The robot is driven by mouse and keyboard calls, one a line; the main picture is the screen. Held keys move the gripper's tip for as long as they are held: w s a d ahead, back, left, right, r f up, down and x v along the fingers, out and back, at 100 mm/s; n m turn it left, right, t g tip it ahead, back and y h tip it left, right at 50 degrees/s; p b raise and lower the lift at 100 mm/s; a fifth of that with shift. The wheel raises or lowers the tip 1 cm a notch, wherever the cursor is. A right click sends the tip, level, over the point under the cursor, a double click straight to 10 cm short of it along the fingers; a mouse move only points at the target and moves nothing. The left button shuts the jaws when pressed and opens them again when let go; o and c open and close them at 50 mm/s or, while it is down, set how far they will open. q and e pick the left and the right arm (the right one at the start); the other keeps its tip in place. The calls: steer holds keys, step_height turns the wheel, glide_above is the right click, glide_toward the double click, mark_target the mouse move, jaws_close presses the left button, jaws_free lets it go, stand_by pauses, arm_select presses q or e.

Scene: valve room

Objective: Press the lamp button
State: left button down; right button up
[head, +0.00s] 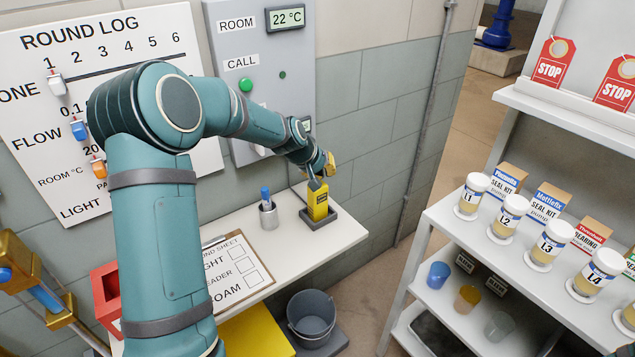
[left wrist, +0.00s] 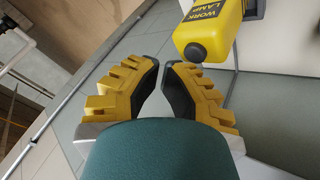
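The yellow work lamp (head: 320,207) stands upright in a dark holder on the white shelf. In the left wrist view the lamp (left wrist: 212,38) shows its "WORK LAMP" label and a dark round button (left wrist: 195,52) on its near end. My left gripper (head: 328,167) is just above the lamp in the head view and covers part of its top. In the left wrist view my left gripper (left wrist: 163,63) has its fingertips nearly together with nothing between them. The tips are beside the lamp, close to its button end; contact cannot be told. My right gripper is out of view.
A pen cup (head: 268,215) and a clipboard (head: 237,270) share the white shelf (head: 300,247). The grey wall panel (head: 290,120) with a green call button (head: 245,85) is behind my arm. A bucket (head: 311,315) is below. A rack of jars (head: 512,215) stands right.

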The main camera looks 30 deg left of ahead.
arm_select(q)
step_height(320, 180, up, 6)
steer(key=p, duration=0.3)
steer(key=shift+p, duration=0.4)
steer(key=shift+s+d+f, duration=0.1)
steer(key=shift+d+f, duration=0.1)
steer(key=shift+f, duration=0.1)
steer(key=s+d+f+m+g+h, duration=0.1)
steer(key=s+d+f, duration=0.4)
steer(key=d+f, duration=0.3)
steer(key=s+d+f+m+g, duration=0.15)
steer(key=s+d+f, duration=0.25)
steer(key=d+f, duration=0.4)
steer(key=s+d+f+g, duration=0.1)
steer(key=s+d+f, duration=0.2)
steer(key=s, duration=0.3)
steer(key=s+d+f+m+g+h, duration=0.1)
steer(key=s+d+f, duration=0.2)
steer(key=s, duration=0.3)
steer(key=s+d+f+m+g, duration=0.1)
steer(key=s+d+f, duration=0.2)
steer(key=s, duration=0.4)
steer(key=shift+d+f, duration=0.4)
steer(key=shift+d, duration=0.35)
steer(key=shift+s+m, duration=0.1)
steer(key=shift+m, duration=0.15)
